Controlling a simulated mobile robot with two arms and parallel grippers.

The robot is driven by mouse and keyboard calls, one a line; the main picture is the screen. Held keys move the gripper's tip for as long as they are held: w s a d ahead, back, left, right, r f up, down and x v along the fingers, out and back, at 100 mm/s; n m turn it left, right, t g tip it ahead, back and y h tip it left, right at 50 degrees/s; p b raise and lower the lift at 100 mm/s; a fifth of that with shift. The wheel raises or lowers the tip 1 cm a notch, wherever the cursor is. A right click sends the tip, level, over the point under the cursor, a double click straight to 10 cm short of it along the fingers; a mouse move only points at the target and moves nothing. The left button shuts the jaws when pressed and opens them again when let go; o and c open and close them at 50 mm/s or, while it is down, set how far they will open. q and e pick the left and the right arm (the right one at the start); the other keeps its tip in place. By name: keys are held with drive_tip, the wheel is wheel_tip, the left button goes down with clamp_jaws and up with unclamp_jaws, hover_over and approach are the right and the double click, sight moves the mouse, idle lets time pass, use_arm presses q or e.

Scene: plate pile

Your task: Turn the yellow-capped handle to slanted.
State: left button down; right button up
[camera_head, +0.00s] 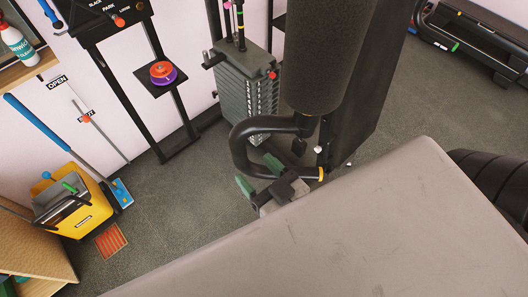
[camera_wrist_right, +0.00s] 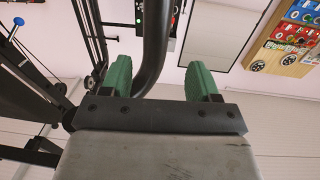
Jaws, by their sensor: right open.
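The yellow-capped handle (camera_head: 240,150) is a thick black bent bar below a large dark padded cylinder. Its yellow cap (camera_head: 321,174) shows at the bar's lower right end. My right gripper (camera_head: 259,174) is at the lower left bend of the bar, with its two green fingers apart. In the right wrist view, a black bar (camera_wrist_right: 155,50) runs down between the open fingers (camera_wrist_right: 158,75), nearer the left one. I cannot tell whether a finger touches it. The cap is not seen in the wrist view. My left gripper is out of view.
A dark padded cylinder (camera_head: 315,55) hangs directly above the handle. A grey weight stack (camera_head: 248,90) stands behind it. A yellow bucket (camera_head: 75,205) and a blue-headed mop (camera_head: 122,193) are at the left. The carpet (camera_head: 185,200) between the bucket and the handle is clear.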

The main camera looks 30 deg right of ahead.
drive_tip(key=shift+v, duration=0.95)
drive_tip(key=shift+f, duration=0.1)
